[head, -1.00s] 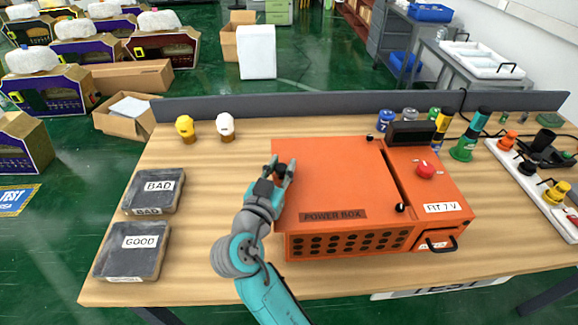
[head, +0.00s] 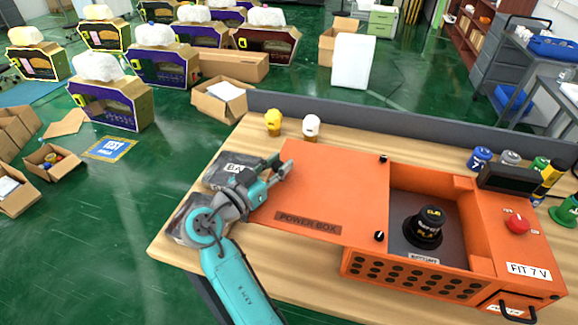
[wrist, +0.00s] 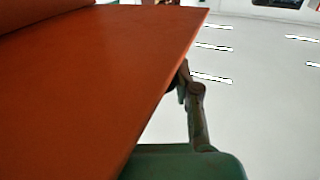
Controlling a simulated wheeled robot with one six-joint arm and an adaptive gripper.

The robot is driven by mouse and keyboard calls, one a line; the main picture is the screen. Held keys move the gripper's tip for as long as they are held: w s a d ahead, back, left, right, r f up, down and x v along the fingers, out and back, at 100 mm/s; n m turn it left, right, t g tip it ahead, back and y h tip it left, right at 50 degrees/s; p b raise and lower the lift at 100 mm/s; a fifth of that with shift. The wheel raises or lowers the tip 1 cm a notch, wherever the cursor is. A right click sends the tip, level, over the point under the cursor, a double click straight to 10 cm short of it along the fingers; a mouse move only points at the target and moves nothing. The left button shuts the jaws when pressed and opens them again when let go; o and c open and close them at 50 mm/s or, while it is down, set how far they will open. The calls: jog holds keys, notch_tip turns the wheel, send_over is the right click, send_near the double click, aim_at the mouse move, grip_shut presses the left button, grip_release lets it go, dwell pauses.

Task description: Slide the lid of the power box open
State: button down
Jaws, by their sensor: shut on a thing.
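The orange power box (head: 410,275) stands on the wooden table in the head view. Its flat orange lid (head: 330,190), with a "POWER BOX" label, lies slid to the left, leaving the right-hand compartment (head: 405,240) uncovered. A black round battery-like piece (head: 428,225) stands upright inside it. My gripper (head: 283,172) is at the lid's left edge, shut on what appears to be its knob, which the fingers hide. In the wrist view the lid (wrist: 90,80) fills the left side and one finger (wrist: 196,105) shows beside its edge.
Yellow (head: 273,122) and white (head: 311,126) bulb-like pieces stand behind the lid. A red button (head: 517,223) and a black display (head: 508,178) are on the box's right.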

jog(key=c, duration=0.8)
grip_release()
jog(key=shift+c, duration=0.2)
jog(key=v, duration=1.2)
jog(key=shift+a+f, duration=0.1)
